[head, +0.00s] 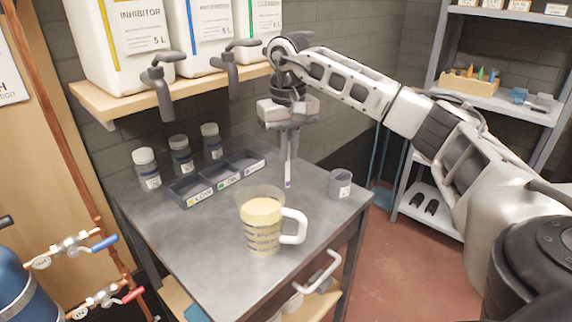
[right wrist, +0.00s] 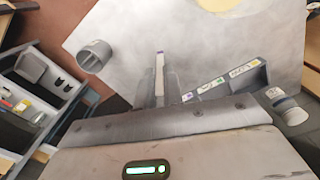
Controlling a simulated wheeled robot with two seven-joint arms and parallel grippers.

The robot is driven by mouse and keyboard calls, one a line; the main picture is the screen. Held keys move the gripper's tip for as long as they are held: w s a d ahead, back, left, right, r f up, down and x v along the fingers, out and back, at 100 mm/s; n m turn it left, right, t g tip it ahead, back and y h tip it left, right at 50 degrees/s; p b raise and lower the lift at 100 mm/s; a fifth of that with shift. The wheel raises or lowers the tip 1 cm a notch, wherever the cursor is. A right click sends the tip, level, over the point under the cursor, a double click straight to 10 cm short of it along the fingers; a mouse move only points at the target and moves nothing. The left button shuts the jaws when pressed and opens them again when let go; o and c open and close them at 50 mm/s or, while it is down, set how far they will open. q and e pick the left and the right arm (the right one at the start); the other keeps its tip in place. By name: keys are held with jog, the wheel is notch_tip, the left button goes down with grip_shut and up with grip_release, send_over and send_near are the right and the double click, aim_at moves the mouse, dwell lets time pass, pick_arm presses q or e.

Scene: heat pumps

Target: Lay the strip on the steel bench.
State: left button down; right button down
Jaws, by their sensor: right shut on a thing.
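A thin white strip (head: 288,171) with a purple tip hangs upright from my right gripper (head: 289,127), which is shut on it. The strip also shows between the fingers in the right wrist view (right wrist: 160,69). The strip is over the steel bench (head: 210,239), behind the measuring jug and left of the grey cup. I cannot tell whether its tip touches the bench top. My left gripper is not in view.
A jug (head: 262,227) of yellowish liquid stands mid-bench. A grey cup (head: 340,184) is near the right edge. A labelled compartment tray (head: 219,179) and three bottles (head: 181,156) stand at the back left. Dispenser taps (head: 158,84) overhang from the shelf. The front-left bench top is clear.

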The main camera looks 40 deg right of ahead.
jog(key=shift+w+d+f+p, duration=0.2)
jog(key=shift+w+f, duration=0.1)
jog(key=shift+f, duration=0.6)
jog(key=shift+w+d+f+p, duration=0.1)
jog(key=shift+w+d+f, duration=0.15)
jog(key=shift+f, duration=0.7)
jog(key=shift+w+d+f+p, duration=0.15)
jog(key=shift+w+f, duration=0.2)
jog(key=shift+f, duration=0.55)
jog(key=shift+f, duration=0.1)
jog(key=shift+f, duration=0.15)
jog(key=c, duration=1.5)
grip_release()
notch_tip(320, 180, up, 13)
jog(key=shift+f, duration=0.2)
